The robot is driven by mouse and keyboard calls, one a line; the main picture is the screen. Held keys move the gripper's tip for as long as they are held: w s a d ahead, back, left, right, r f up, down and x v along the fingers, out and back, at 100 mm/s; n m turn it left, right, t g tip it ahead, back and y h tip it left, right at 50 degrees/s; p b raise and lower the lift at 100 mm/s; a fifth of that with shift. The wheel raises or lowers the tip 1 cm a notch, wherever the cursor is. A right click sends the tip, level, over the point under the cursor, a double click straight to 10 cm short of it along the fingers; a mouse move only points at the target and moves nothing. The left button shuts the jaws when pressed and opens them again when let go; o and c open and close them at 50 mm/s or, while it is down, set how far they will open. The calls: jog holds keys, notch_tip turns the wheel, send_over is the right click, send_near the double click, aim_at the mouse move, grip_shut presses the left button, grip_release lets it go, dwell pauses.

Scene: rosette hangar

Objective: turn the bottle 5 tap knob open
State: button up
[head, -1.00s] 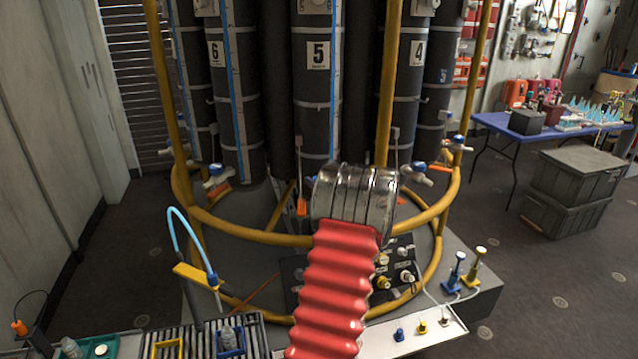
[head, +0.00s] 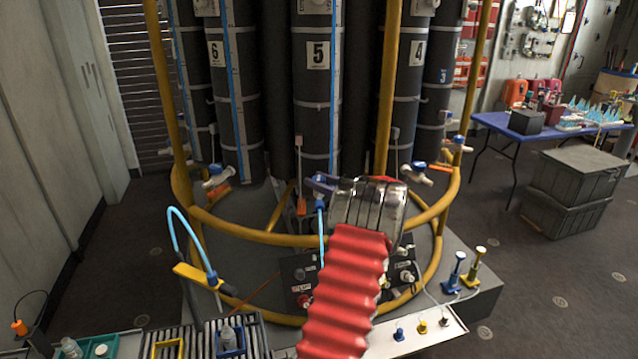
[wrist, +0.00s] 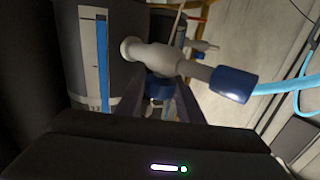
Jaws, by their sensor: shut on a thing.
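Bottle 5 (head: 318,85) is the dark upright cylinder at the centre of the rack, marked with a "5" label. Its tap (wrist: 155,57) shows in the wrist view as a pale grey body with a blue knob (wrist: 160,89) on the side toward me. My gripper (wrist: 160,92) is shut on the knob, with a dark finger on each side of it. The tap's blue outlet end (wrist: 232,84) points right, with a light blue tube (wrist: 285,87) on it. In the head view my wrist hides most of the tap; the blue outlet end (head: 320,206) shows left of it.
A yellow ring rail (head: 250,238) surrounds the bottles. Bottles 6 (head: 230,110) and 4 (head: 405,100) flank bottle 5, with taps (head: 216,176) and (head: 422,172) beside them. A control panel (head: 298,285) sits below. Another yellow-clipped blue hose (head: 178,225) stands left.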

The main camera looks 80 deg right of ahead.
jog(key=o, duration=0.8)
jog(key=shift+s+d+r, duration=0.1)
jog(key=shift+s+r, duration=0.05)
jog(key=shift+s, duration=0.1)
jog(key=shift+o, duration=1.3)
jog(key=shift+w, duration=0.1)
jog(key=v, duration=1.4)
jog(key=shift+w, duration=0.2)
